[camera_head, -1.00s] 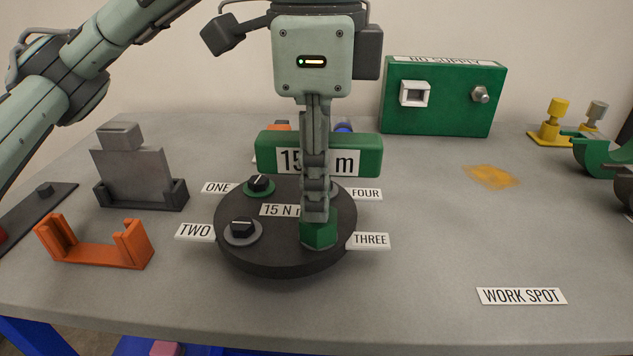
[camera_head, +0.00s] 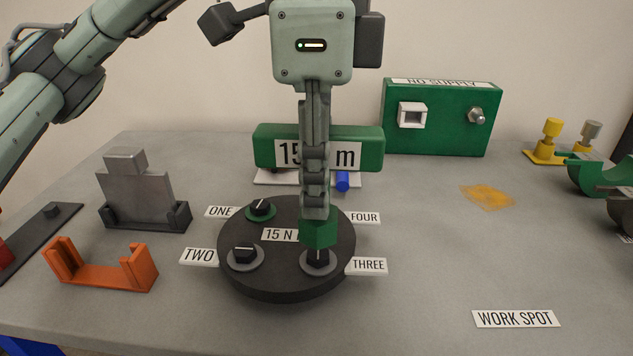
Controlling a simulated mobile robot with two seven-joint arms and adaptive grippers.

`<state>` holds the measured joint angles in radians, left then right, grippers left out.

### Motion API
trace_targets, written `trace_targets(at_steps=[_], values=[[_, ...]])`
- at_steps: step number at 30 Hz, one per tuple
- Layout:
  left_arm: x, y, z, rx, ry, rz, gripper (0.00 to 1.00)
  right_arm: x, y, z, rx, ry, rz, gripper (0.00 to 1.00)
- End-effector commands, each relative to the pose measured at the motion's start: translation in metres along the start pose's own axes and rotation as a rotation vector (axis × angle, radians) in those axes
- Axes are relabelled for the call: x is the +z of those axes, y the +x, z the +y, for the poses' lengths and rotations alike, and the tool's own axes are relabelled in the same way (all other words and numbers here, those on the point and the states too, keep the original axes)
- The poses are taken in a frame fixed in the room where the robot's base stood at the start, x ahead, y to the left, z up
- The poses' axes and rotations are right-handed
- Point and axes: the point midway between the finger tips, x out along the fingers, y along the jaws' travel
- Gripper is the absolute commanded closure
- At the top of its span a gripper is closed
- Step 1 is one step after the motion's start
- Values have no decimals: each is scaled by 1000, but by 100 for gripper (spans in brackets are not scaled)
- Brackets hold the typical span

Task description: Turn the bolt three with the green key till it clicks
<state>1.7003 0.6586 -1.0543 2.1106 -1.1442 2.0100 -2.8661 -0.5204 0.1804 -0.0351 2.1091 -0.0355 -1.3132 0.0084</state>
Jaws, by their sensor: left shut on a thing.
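The socket overlaps the top of the head in the picture, so any contact is unclear. Bolt one (camera_head: 261,208) has a green ring. Bolt two (camera_head: 243,253) has a grey ring. Bolt four is hidden behind the gripper. My right gripper is not clearly in view.
The bolts stand on a round black plate (camera_head: 285,285). Left are an orange bracket (camera_head: 103,277) and a grey block in a holder (camera_head: 137,190). A green box (camera_head: 440,135) stands at the back. The table is clear around the WORK SPOT label (camera_head: 516,319).

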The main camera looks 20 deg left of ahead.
Motion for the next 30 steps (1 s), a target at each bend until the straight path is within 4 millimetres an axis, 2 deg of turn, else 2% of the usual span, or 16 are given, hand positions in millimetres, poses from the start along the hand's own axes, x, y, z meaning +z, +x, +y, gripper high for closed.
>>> trace_targets(at_steps=[8, 20, 30], values=[[0, -2, 0, -1, 0, 1, 100, 0, 0, 0, 0, 0, 0, 60], [0, -19, 0, -2, -1, 1, 100, 0, 0, 0, 0, 0, 0, 60], [-1, -20, 0, -1, -3, 1, 100, 0, 1, 0, 0, 0, -1, 60]])
